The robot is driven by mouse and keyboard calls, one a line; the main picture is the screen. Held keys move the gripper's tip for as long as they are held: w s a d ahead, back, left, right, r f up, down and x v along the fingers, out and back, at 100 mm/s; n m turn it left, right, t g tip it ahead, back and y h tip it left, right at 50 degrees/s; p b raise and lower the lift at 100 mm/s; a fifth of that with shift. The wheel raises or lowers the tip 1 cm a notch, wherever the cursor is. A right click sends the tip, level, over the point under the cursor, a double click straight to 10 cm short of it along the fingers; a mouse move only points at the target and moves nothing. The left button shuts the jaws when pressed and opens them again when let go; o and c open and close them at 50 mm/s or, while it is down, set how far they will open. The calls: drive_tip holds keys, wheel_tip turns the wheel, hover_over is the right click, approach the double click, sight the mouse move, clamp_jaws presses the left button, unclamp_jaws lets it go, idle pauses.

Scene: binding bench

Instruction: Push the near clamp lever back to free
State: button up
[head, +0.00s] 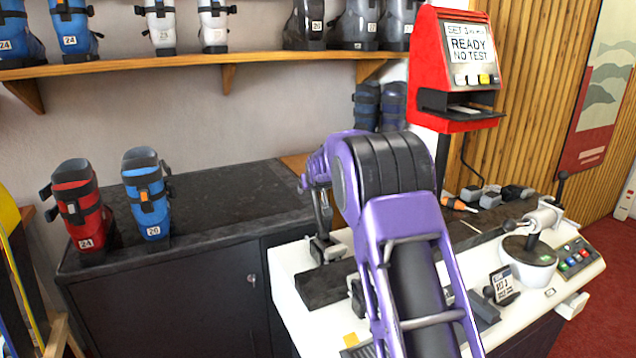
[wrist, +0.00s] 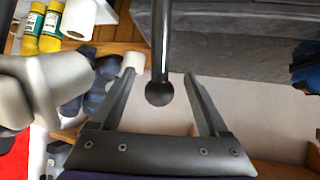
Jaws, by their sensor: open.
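A black lever with a round ball knob (wrist: 160,93) shows in the wrist view, its rod coming in from the top edge. The knob lies between the two spread fingers of my gripper (wrist: 158,77), with a visible gap on each side. My gripper is open and holds nothing. In the head view my gripper (head: 322,222) points down over the left part of the white bench (head: 285,268), beside a grey metal clamp (head: 327,249). Another metal part (head: 355,290) is partly hidden behind my arm. The lever cannot be made out clearly in the head view.
A dark cabinet (head: 190,200) with red (head: 80,205) and blue (head: 147,195) boots stands left. A red display machine (head: 468,70) is behind. A white-based device (head: 528,250) with black-knobbed levers stands at right. Yellow bottles (wrist: 42,30) show in the wrist view.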

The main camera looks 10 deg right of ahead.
drive_tip(key=v, duration=1.2)
drive_tip(key=shift+b, duration=0.3)
drive_tip(key=shift+s+f, duration=0.1)
